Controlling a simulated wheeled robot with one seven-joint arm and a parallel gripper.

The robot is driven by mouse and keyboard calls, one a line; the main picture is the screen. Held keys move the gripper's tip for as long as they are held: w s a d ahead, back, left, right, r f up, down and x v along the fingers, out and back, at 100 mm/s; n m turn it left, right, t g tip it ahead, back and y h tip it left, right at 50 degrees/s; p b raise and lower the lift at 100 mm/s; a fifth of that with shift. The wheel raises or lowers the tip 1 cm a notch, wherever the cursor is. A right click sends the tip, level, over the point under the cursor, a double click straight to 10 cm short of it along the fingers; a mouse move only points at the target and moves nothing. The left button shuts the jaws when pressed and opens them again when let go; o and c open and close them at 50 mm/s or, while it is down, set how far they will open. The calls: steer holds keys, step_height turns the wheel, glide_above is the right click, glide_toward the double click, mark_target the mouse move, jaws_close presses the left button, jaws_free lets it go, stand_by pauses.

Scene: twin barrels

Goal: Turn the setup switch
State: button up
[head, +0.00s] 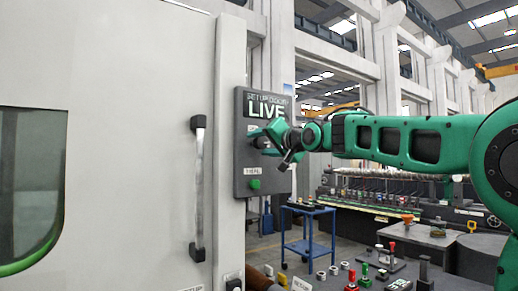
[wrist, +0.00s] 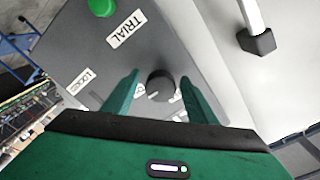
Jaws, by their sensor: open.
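The dark control panel (head: 241,172) hangs beside the white cabinet. Its display (head: 265,107) reads "LIVE" under a small "SETUP" line. In the wrist view a black round knob (wrist: 160,86), apparently the setup switch, stands out from the grey panel face, with small white labels partly hidden around it. My gripper (wrist: 159,77) is open, with one green finger on each side of the knob and visible gaps; contact cannot be told. In the head view my gripper (head: 268,134) is in front of the panel and hides the knob.
A green button (head: 254,184) sits low on the panel; the "TRIAL" label (wrist: 126,29) is near it. The cabinet door has a long vertical handle (head: 198,188) left of the panel. A blue cart (head: 308,211) and a table of small parts stand behind and below my arm.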

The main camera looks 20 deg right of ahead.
steer(key=c, duration=1.1)
steer(key=shift+o, duration=0.2)
steer(key=shift+n, duration=0.3)
steer(key=n, duration=0.3)
steer(key=shift+d+f, duration=0.1)
steer(key=n, duration=1)
steer(key=shift+n, duration=0.3)
steer(key=shift+n+y, duration=0.3)
steer(key=shift+n, duration=1.7)
